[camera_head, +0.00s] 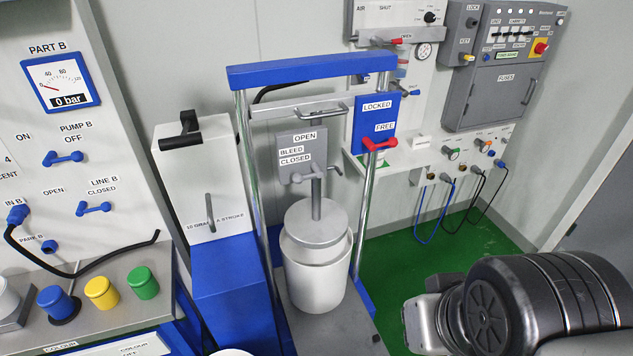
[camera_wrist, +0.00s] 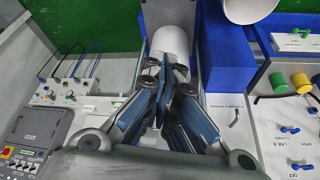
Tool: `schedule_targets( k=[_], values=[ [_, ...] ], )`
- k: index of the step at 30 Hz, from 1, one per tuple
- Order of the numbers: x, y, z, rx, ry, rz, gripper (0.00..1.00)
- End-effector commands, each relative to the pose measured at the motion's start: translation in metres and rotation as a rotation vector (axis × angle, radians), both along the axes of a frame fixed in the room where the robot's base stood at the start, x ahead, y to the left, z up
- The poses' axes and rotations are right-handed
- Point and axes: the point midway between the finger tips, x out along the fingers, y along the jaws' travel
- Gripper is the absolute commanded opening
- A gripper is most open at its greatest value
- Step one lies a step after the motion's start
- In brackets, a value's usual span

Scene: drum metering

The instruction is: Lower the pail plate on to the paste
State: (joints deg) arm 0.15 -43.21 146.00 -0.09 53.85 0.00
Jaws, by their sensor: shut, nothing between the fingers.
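The white pail (camera_head: 317,285) stands upright on a dark base inside the blue-topped press frame (camera_head: 310,70). The round grey pail plate (camera_head: 316,220), on its vertical rod, is at the pail's mouth; I cannot tell how deep it sits, and the paste is hidden. A red lever (camera_head: 380,144) sits just below the FREE label on the blue LOCKED/FREE panel (camera_head: 374,118). A grey bleed handle (camera_head: 312,176) sits near the CLOSED label. My gripper (camera_wrist: 165,72) is shut and empty in the wrist view, in front of the white pail (camera_wrist: 172,40) in that picture.
A white and blue metering unit (camera_head: 205,185) stands close left of the press. Panel B (camera_head: 60,140) with blue handles, and blue, yellow and green caps, is further left. A grey control box (camera_head: 500,70) and hanging cables are on the right wall.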

Motion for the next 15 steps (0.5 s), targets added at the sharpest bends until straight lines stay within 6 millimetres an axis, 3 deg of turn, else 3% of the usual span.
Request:
schedule_targets(
  k=[5, 8, 11, 15],
  values=[
    [0.003, -0.001, 0.001, -0.006, -0.005, 0.007, 0.06],
    [0.022, -0.006, 0.007, -0.050, -0.042, 0.055, 0.13],
    [0.064, -0.017, 0.020, -0.153, -0.125, 0.169, 0.19],
    [0.144, -0.030, 0.044, -0.374, -0.285, 0.422, 0.29]
  ],
)
